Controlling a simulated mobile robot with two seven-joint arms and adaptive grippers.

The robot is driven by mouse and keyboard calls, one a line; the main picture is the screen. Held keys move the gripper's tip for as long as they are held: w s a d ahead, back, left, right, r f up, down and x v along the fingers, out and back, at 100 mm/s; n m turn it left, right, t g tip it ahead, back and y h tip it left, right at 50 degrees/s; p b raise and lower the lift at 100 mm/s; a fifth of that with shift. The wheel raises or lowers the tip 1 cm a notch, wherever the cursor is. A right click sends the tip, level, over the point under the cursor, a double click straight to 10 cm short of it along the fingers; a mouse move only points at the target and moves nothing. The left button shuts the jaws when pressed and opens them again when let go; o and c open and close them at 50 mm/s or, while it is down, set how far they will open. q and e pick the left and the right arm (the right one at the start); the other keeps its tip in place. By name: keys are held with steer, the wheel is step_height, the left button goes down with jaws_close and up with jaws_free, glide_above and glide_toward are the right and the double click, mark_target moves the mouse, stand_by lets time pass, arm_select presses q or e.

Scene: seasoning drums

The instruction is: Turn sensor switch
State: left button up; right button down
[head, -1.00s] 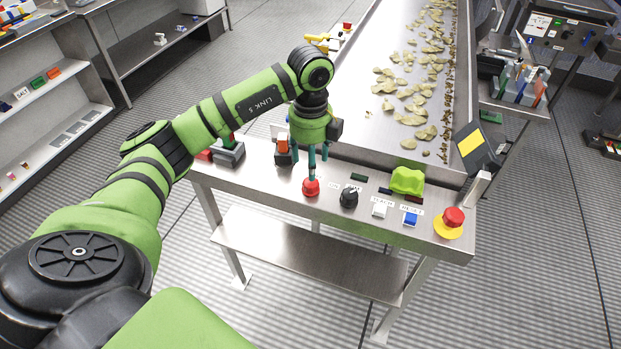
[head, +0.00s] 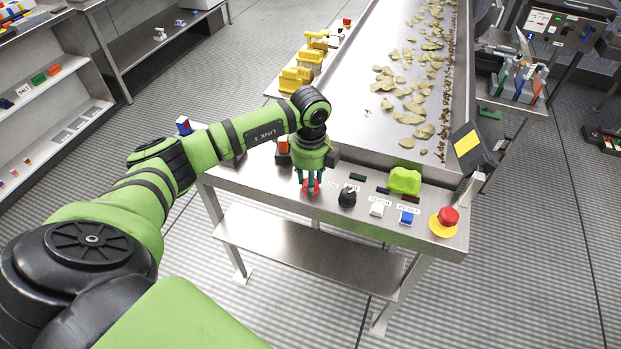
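A control panel runs along the front of the steel table (head: 300,245). On it, a red round knob (head: 311,190) sits left of a black rotary switch (head: 347,196) with a pale pointer mark. I cannot read which of them is labelled as the sensor switch. My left gripper (head: 309,186) points down at the red knob, with its dark teal fingers around it and partly covering it. The fingers stand a little apart; whether they press on the knob is hard to tell. My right gripper is not in view.
Right of the black switch are a white button (head: 376,209), a blue button (head: 406,218), a lime-green lump (head: 404,181) and a red-and-yellow emergency button (head: 444,221). A tilted screen (head: 470,148) stands at the right corner. A chip-covered conveyor (head: 385,125) lies behind.

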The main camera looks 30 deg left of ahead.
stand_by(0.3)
arm_select(q)
steer(key=m+b, duration=0.3)
steer(key=shift+f, duration=0.2)
steer(key=m+b, duration=0.2)
steer(key=m, duration=0.1)
steer(key=m+b, duration=0.3)
steer(key=shift+r+m+b, duration=0.1)
steer(key=shift+m+b, duration=0.7)
steer(key=shift+m, duration=0.9)
steer(key=o, duration=1.1)
steer(key=shift+o, duration=0.2)
steer(key=shift+r, duration=0.1)
